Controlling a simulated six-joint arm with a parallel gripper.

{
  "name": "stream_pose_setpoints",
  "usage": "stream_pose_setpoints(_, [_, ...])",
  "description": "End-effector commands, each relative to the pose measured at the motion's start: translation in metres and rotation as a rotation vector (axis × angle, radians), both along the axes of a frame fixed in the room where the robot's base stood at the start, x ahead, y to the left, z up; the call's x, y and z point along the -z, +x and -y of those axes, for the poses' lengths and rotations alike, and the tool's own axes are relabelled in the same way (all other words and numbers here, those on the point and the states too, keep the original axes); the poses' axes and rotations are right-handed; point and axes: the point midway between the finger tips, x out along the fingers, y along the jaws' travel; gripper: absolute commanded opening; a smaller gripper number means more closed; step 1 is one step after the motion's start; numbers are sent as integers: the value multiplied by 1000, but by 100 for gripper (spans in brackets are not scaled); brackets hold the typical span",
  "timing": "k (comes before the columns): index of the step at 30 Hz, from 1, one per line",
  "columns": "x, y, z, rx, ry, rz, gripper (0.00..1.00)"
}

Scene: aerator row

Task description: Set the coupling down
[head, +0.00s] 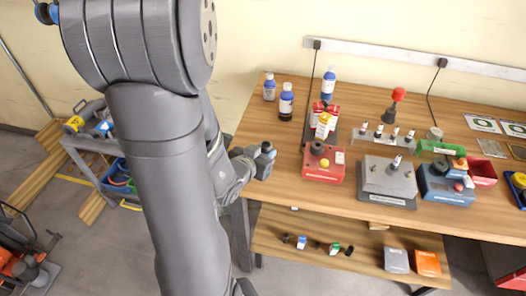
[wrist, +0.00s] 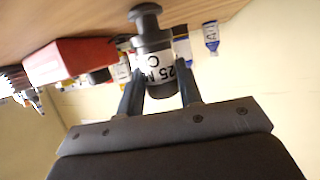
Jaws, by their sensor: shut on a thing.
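The coupling (wrist: 155,50) is a dark grey stepped piece with a flanged knob end and a white label with black print, partly reading "25 M". My gripper (wrist: 160,78) is shut on its body, one finger on each side, in the wrist view. In the head view my gripper (head: 262,160) is at the left edge of the wooden table (head: 285,205), left of the red box with a black knob. There the coupling is hard to tell from the grey fingers. I cannot tell whether it touches the tabletop.
The red box (head: 322,166) stands right of my gripper; it also shows in the wrist view (wrist: 70,60). Bottles (head: 286,102) and small cartons (head: 323,122) stand behind. A grey plate fixture (head: 388,182) and a blue box (head: 446,186) stand farther right. Bare wood lies along the table's left side.

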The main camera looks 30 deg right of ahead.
Motion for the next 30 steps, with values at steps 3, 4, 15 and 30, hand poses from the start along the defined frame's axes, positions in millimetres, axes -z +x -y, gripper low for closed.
stream_pose_setpoints(3, [0,0,0,0,0,0,2])
stream_pose_setpoints(4, [0,0,0,0,0,0,2])
stream_pose_setpoints(15, [3,0,0,0,0,-1,54])
stream_pose_setpoints(30, [-12,-11,-22,-4,-1,2,54])
